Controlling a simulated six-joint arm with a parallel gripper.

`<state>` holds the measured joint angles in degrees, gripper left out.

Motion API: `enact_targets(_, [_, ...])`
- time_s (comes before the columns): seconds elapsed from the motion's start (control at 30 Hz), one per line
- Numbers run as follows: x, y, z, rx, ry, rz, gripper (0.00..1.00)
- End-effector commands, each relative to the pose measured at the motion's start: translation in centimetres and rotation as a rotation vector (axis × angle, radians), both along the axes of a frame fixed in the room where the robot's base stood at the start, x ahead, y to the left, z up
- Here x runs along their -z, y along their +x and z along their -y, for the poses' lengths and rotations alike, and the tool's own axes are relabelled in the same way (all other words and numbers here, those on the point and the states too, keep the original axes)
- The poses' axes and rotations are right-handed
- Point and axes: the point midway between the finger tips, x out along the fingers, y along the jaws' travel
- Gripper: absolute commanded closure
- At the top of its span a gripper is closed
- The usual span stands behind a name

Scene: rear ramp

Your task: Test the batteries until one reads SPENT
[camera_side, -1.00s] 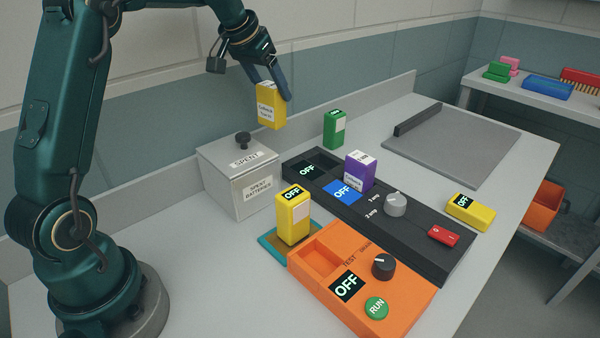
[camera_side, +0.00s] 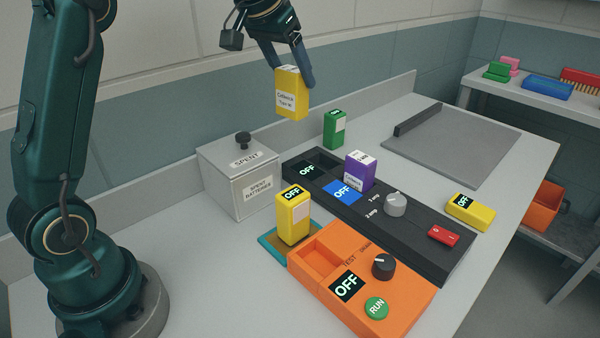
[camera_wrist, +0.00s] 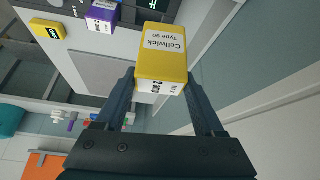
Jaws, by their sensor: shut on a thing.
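The orange tester (camera_side: 366,272) has an empty slot, a dark knob, a green RUN button (camera_side: 376,307) and a display reading OFF. Another yellow battery (camera_side: 293,222), with an OFF display, stands on a teal-edged pad (camera_side: 270,246). A purple battery (camera_side: 359,172) stands in the black charger (camera_side: 410,231), whose displays read OFF. A green battery (camera_side: 334,129) stands behind the charger.
A grey lidded box (camera_side: 218,186) marked SPENT BATTERIES stands left of the charger, lid on. A yellow block (camera_side: 470,212) with an OFF display lies at the right. A grey mat (camera_side: 458,152) at the back right is clear.

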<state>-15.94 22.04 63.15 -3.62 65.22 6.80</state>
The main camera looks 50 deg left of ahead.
Motion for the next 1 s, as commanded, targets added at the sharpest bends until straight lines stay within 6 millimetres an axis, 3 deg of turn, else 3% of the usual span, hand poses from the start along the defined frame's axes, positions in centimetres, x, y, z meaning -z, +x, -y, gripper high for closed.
enact_targets(0.27, [-0.3,-2.7,8.8,0.05,-0.002,0.007,1.0])
enact_targets(0.5, [-0.2,-7.3,15.7,0.092,-0.006,0.007,1.0])
enact_targets(0.83, [0.2,-12.6,20.4,0.139,-0.012,0.005,1.0])
enact_targets(1.0, [3.3,-12.3,20.0,0.129,-0.01,-0.001,1.0])
